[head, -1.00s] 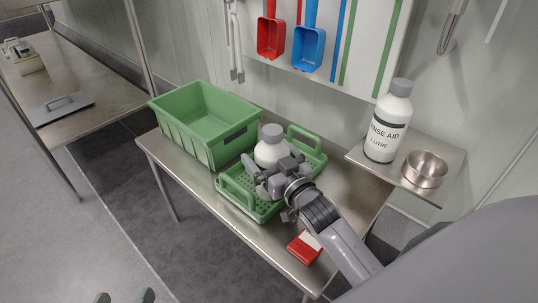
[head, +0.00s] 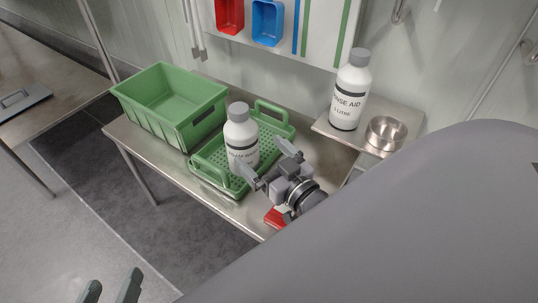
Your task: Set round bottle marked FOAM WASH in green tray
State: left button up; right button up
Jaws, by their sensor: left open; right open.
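The round white bottle (head: 241,133) with a grey cap and a partly readable FOAM WASH label stands upright in the green tray (head: 275,113), a low perforated tray with raised handles. My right gripper (head: 265,160) is open and empty. Its fingers point toward the bottle from the lower right, and one fingertip is in front of the bottle's lower side; I cannot tell whether it touches. My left gripper (head: 110,288) shows only its open fingertips at the bottom left, over the floor and away from the table.
A deep green crate (head: 165,118) stands left of the tray on the steel table. A RINSE AID bottle (head: 350,92) and a steel bowl (head: 385,132) stand on a shelf at right. A red object (head: 275,217) lies at the table's front. My arm hides the lower right.

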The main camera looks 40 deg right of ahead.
pick_arm(q)
jog(key=shift+s+a+f, duration=0.2)
jog(key=shift+s+a, duration=0.05)
jog(key=shift+s, duration=0.05)
pick_arm(e)
jog(key=s+a+f+n+g+y, duration=0.1)
jog(key=s+a+g+y, duration=0.2)
jog(key=a, duration=0.5)
jog(key=s+a+f+n+g+y, duration=0.1)
jog(key=s+a+g+y, duration=0.2)
jog(key=s+a, duration=0.2)
jog(key=a, duration=0.3)
pick_arm(q)
jog(key=shift+r, duration=0.1)
pick_arm(e)
jog(key=shift+s+d+f, duration=0.1)
